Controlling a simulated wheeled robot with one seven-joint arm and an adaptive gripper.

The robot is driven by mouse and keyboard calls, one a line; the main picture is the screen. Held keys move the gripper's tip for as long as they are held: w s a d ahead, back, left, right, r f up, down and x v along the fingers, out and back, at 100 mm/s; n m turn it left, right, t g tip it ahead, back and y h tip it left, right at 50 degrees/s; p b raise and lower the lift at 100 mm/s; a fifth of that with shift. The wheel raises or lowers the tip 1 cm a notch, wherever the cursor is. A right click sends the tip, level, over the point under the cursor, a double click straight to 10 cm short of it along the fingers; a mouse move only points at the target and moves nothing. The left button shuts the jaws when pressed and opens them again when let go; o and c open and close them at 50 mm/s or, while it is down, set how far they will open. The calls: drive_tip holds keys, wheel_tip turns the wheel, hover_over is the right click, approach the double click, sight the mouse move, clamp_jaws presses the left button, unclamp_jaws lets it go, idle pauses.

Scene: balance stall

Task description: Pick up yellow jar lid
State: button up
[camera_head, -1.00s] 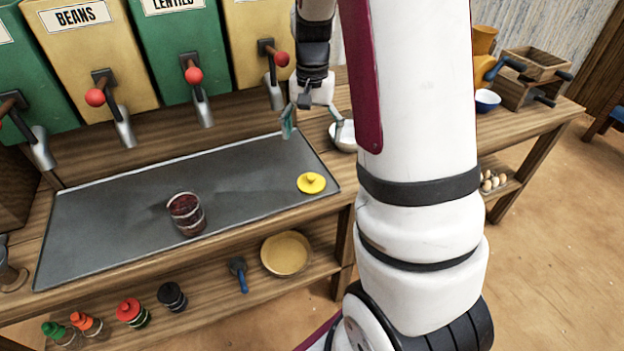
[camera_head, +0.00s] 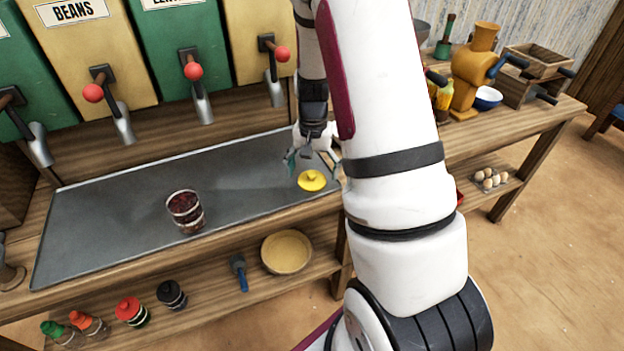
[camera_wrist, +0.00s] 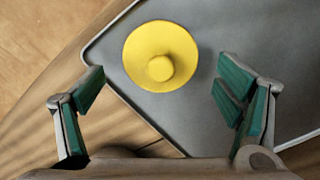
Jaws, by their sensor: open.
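The yellow jar lid (camera_head: 312,181) lies flat, knob up, near the right end of the grey metal tray (camera_head: 120,211) on the counter. In the wrist view the lid (camera_wrist: 160,57) is whole and unobstructed, close to the tray's corner. My gripper (camera_head: 314,164) is just behind and above the lid in the head view. In the wrist view its two green-padded fingers (camera_wrist: 160,90) are spread wide, with the lid ahead of and between them. The gripper is open and empty. I cannot tell the exact height of the fingertips above the lid.
A glass jar with dark red contents (camera_head: 186,212) stands on the tray to the left. Dispenser levers with red knobs (camera_head: 193,71) jut out behind the tray. The lower shelf holds a round tan dish (camera_head: 286,252), a blue-handled scoop (camera_head: 241,272) and several small jars.

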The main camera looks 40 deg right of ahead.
drive_tip(key=shift+f, duration=0.35)
drive_tip(key=shift+c, duration=0.3)
drive_tip(key=c, duration=0.8)
drive_tip(key=shift+r, duration=0.1)
drive_tip(key=shift+c, duration=0.2)
